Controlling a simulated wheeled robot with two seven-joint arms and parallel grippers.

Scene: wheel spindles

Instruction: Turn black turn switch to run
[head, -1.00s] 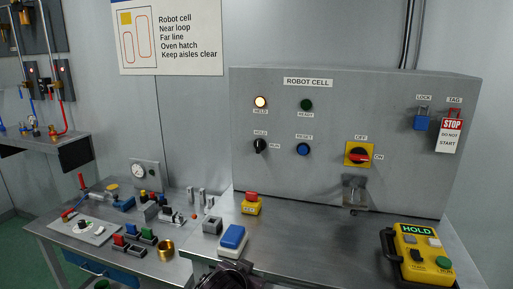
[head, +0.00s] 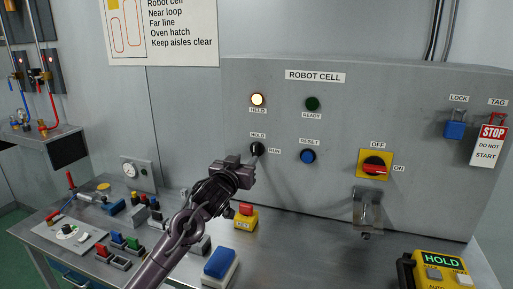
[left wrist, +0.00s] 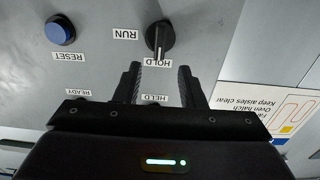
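The black turn switch (head: 257,148) is on the grey ROBOT CELL panel, with HOLD above it and RUN to its right. In the left wrist view, which is upside down, the switch (left wrist: 160,38) has its grip pointing at the HOLD label. My left gripper (head: 247,168) is just in front of the switch and slightly below it in the head view. Its two fingers (left wrist: 159,74) are apart and empty, with the switch beyond their tips and between their lines. My right gripper is not in view.
A blue RESET button (head: 307,156) is right of the switch. A lit HELD lamp (head: 257,99) is above it. A red-yellow rotary switch (head: 375,166) is farther right. A yellow box with a red button (head: 246,210) and a blue-topped block (head: 220,263) stand on the bench below.

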